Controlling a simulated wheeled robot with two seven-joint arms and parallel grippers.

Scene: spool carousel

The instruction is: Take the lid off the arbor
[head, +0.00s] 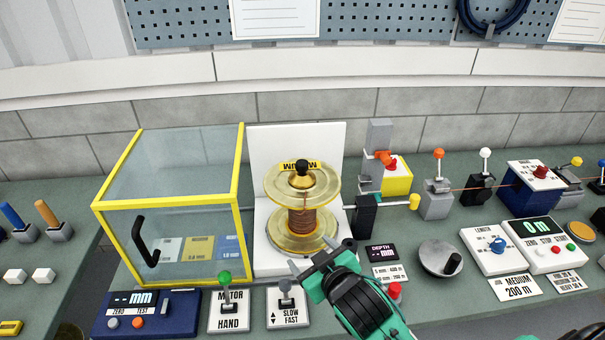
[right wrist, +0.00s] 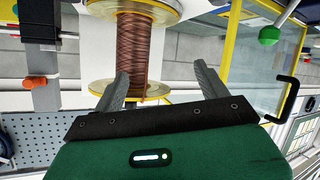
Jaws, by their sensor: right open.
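A spool with gold flanges (head: 290,238) and copper-coloured wire (head: 302,222) stands upright before a white panel. My right gripper (head: 320,257) is open and empty, below and to the right of the knob, near the spool's lower flange. In the right wrist view, the wire (right wrist: 147,50) shows beyond and between the open fingers (right wrist: 161,78); the lid cannot be made out there. My left gripper is out of view.
A yellow-framed clear guard (head: 240,190) with a black handle stands left of the spool. A black post with a yellow-tipped arm (head: 366,215) stands close on its right.

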